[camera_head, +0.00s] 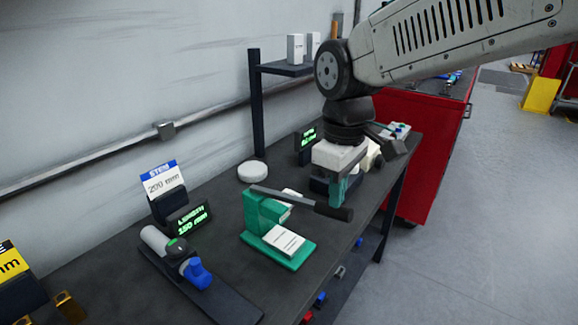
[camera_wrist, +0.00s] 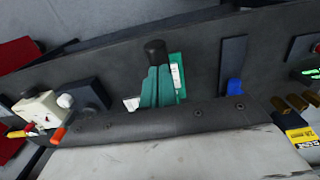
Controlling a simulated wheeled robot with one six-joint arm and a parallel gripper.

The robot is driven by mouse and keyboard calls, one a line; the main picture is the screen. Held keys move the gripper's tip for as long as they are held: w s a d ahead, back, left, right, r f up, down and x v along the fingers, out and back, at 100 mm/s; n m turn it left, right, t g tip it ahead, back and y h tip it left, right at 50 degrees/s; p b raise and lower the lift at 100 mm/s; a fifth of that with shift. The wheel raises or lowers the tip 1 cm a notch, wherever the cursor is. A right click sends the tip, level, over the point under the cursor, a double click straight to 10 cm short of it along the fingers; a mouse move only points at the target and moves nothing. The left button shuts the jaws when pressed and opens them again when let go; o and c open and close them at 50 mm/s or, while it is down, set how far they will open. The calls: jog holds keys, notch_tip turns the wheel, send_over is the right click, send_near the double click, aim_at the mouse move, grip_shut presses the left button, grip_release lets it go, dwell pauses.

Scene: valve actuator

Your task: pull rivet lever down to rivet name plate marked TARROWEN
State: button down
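The green rivet press (camera_head: 258,215) stands on the dark bench. Its grey lever with a black handle (camera_head: 333,213) reaches right, sloping slightly down. A white name plate (camera_head: 284,241) lies on the press base; its lettering is too small to read. My gripper (camera_head: 336,203) points down at the handle, its teal fingers just behind or above it. In the wrist view the fingers (camera_wrist: 157,72) sit close together, with the black handle (camera_wrist: 155,48) just beyond their tips. They look shut, with nothing clearly between them; contact with the handle cannot be told.
Left of the press are a fixture with a blue knob (camera_head: 197,273) and a green-lit display (camera_head: 188,220). A white round object (camera_head: 252,171) lies behind the press. A dark post with a shelf (camera_head: 285,69) stands at the back. A red cabinet (camera_head: 412,140) is beyond the bench's right end.

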jog(key=shift+f, duration=0.2)
jog(key=shift+s+d+f, duration=0.15)
jog(key=shift+d+f, duration=0.05)
jog(key=shift+f, duration=1.2)
jog(key=w+a+r, duration=0.1)
jog(key=a+r, duration=0.1)
jog(key=r, duration=0.5)
jog(key=w+a+r, duration=0.2)
jog(key=r, duration=0.5)
jog(key=shift+w+a, duration=0.2)
dwell(0.9)
jog(key=shift+r, duration=0.1)
jog(key=shift+r, duration=2.45)
